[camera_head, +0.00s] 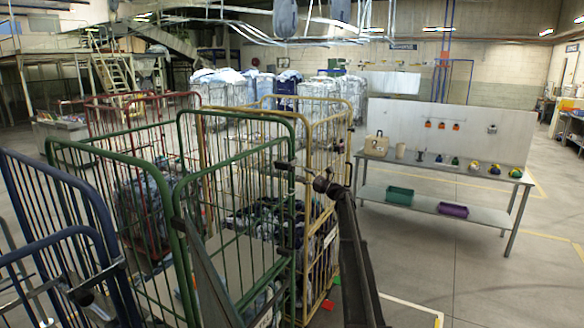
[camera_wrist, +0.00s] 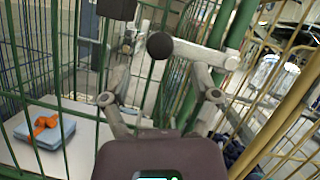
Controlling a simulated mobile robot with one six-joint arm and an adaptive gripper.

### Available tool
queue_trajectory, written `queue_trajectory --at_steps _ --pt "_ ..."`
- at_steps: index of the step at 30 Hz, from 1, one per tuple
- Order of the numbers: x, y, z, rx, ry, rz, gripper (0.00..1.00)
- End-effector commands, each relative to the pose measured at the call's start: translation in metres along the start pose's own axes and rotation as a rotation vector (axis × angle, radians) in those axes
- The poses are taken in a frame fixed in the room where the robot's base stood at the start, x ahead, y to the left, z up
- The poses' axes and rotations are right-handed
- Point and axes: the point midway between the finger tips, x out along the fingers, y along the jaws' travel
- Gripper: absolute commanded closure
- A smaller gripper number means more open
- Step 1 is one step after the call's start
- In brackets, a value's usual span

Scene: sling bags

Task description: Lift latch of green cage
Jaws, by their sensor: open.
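The green cage (camera_head: 237,150) stands at left centre in the head view, with bare green posts and rails. In the wrist view its green bars (camera_wrist: 186,92) run close around my gripper (camera_wrist: 162,72). My gripper also shows in the head view (camera_head: 293,168), small and dark, by the cage's upper right side. Its fingers are apart. A grey bar with a black round knob (camera_wrist: 160,45), which looks like the latch, lies across the space ahead of the fingers. I cannot tell whether a finger touches it.
A yellow cage (camera_head: 338,140) with dark cloth stands close behind and right. A blue cage (camera_head: 60,215) is at left and a red one (camera_head: 130,108) behind. A grey workbench (camera_head: 450,178) with small items stands at right. Open floor lies between bench and cages.

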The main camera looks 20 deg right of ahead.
Motion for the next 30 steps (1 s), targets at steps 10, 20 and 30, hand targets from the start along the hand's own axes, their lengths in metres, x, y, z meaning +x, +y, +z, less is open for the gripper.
queue_trajectory --at_steps 10,20,30 --pt "0.047 -0.001 0.001 0.001 0.000 0.001 0.22" --pt "0.058 0.000 0.000 0.000 0.000 0.000 0.22" --pt "0.058 0.000 0.000 0.000 0.000 0.000 0.61"
